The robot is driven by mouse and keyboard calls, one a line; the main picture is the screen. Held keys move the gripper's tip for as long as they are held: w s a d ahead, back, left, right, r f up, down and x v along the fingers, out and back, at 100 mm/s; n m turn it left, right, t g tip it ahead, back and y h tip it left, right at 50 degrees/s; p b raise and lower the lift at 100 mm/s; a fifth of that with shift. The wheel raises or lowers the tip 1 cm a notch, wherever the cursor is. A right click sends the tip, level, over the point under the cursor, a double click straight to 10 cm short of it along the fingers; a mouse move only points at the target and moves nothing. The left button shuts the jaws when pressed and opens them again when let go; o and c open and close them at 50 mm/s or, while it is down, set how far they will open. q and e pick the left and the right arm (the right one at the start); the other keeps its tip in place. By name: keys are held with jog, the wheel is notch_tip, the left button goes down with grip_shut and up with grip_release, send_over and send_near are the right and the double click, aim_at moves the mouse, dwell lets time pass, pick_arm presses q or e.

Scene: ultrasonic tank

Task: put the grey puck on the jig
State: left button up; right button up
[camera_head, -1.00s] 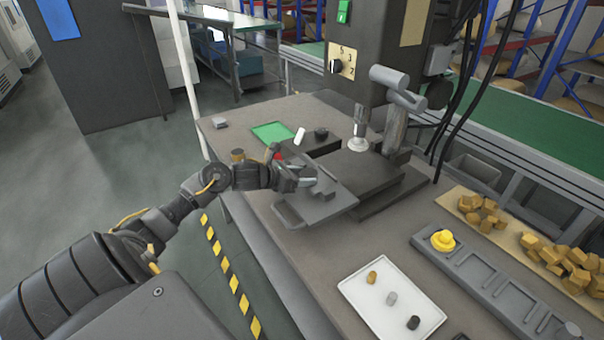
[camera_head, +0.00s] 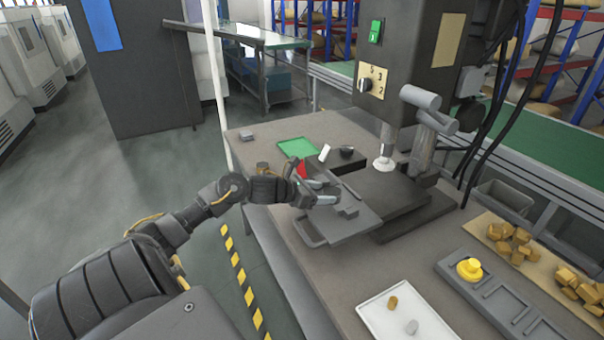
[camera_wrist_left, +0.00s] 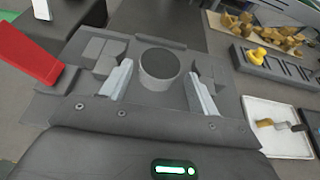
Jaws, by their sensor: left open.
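The grey puck (camera_wrist_left: 160,70) is a short, upright cylinder in the left wrist view. It stands on the jig, a grey plate (camera_head: 352,226) with stepped blocks on both sides of the puck. My left gripper (camera_head: 326,192) is over the jig's near left part. In the left wrist view its two fingers (camera_wrist_left: 157,82) are spread on either side of the puck, with gaps showing, so it is open. In the head view the gripper hides the puck. My right gripper is not in view.
A dark press base (camera_head: 385,190) with a spindle stands right beside the jig. A red wedge-like part (camera_wrist_left: 28,55) is close left of the gripper. A green tray (camera_head: 298,147) lies behind. A white tray (camera_head: 375,322) with small pieces and a slotted rack (camera_head: 492,292) are at front right.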

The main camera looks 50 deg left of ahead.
pick_arm(q)
jog(key=b+v, duration=0.2)
jog(key=v, duration=0.8)
jog(key=shift+s, duration=0.1)
dwell(0.3)
